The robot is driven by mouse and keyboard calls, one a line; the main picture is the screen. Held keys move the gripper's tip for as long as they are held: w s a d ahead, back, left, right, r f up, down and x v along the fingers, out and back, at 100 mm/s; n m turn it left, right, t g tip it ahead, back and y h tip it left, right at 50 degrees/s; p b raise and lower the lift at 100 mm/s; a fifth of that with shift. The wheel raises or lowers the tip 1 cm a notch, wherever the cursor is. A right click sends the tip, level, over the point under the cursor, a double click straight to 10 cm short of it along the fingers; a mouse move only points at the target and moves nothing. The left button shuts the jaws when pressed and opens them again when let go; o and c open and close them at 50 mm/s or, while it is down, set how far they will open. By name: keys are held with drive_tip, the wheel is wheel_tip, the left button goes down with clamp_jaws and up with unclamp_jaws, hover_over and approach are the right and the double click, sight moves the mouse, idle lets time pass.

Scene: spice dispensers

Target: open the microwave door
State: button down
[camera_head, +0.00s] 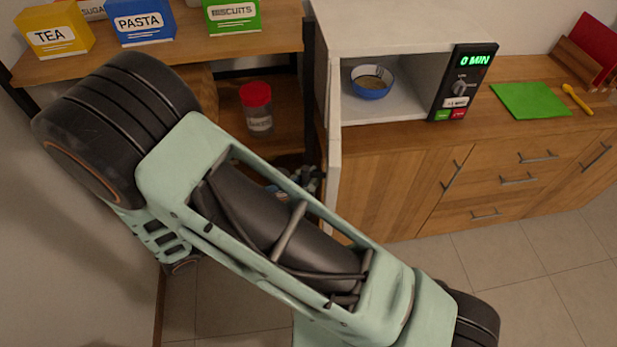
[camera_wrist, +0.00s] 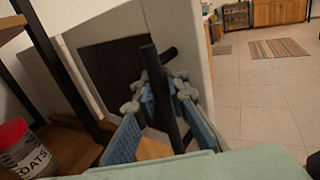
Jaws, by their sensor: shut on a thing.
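The white microwave (camera_head: 405,22) stands on the wooden counter, and its door (camera_head: 334,150) is swung wide open. In the head view the door shows nearly edge-on at the left of the cavity. A blue bowl (camera_head: 371,82) sits inside. In the wrist view the door (camera_wrist: 195,50) has a dark window and a black bar handle (camera_wrist: 158,85). My gripper (camera_wrist: 168,105) has its blue fingers on both sides of this handle and is shut on it. In the head view my gripper (camera_head: 305,182) is small and mostly hidden behind my arm.
A red-lidded jar (camera_head: 258,108) stands on the shelf left of the door and shows in the wrist view (camera_wrist: 25,150). Boxes line the upper shelf (camera_head: 190,45). A green mat (camera_head: 530,100) lies right of the microwave. The floor (camera_head: 500,260) in front is clear.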

drive_tip(key=shift+s+f, duration=0.2)
drive_tip(key=shift+s, duration=0.05)
drive_tip(key=c, duration=2)
unclamp_jaws()
drive_tip(key=shift+s+a+r, duration=0.1)
drive_tip(key=shift+s+r, duration=0.05)
drive_tip(key=shift+s, duration=0.05)
drive_tip(key=shift+w, duration=0.15)
drive_tip(key=v, duration=1.2)
drive_tip(key=shift+w, duration=0.1)
